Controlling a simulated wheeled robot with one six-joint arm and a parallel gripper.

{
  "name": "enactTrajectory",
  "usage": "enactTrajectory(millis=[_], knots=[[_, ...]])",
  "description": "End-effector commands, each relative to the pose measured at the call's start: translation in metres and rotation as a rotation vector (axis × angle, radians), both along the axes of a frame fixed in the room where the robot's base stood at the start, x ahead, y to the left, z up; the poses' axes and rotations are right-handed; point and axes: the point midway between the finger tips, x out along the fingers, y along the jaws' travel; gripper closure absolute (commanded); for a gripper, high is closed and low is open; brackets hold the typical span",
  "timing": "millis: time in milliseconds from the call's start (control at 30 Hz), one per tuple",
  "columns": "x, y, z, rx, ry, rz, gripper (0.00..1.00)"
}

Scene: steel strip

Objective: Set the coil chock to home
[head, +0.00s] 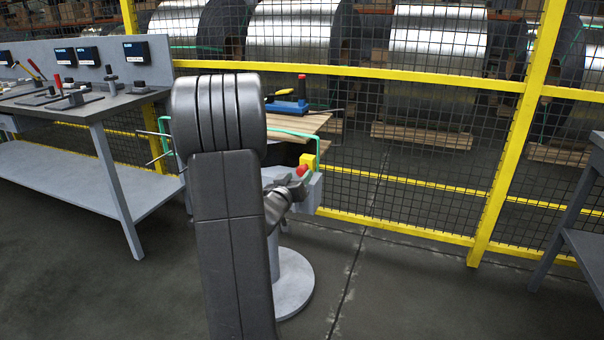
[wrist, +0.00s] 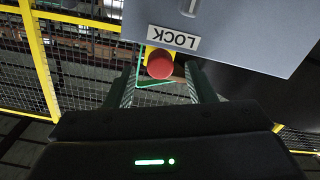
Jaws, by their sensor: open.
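A grey panel box (wrist: 245,35) in the wrist view has a LOCK label (wrist: 173,38), upside down in the picture. A small metal fitting (wrist: 189,7) sits on it, cut off by the frame's top. A red knob (wrist: 160,65) with yellow behind it is near the panel's edge. My gripper (wrist: 163,72) is open, its fingers at either side of the red knob in the picture; contact cannot be told. In the head view my gripper (head: 290,190) is beside the red knob (head: 302,170), partly behind my arm. No label naming the coil chock is legible.
A bench (head: 75,115) with several levers and small displays stands at left. Boards (head: 305,124) with a blue and red tool (head: 288,106) lie behind my arm. Yellow mesh fencing (head: 420,75) closes the back, before large steel coils (head: 435,40). Floor at front left is clear.

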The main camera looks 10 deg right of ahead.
Motion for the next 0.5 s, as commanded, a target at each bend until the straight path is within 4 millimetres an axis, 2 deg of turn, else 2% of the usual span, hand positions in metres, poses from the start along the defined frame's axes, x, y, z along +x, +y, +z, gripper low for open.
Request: enactTrajectory(millis=[200,500], knots=[[0.028,-0.019,-0.001,-0.001,0.000,-0.001,0.50],[0.037,-0.025,0.000,-0.001,0.001,0.001,0.50]])
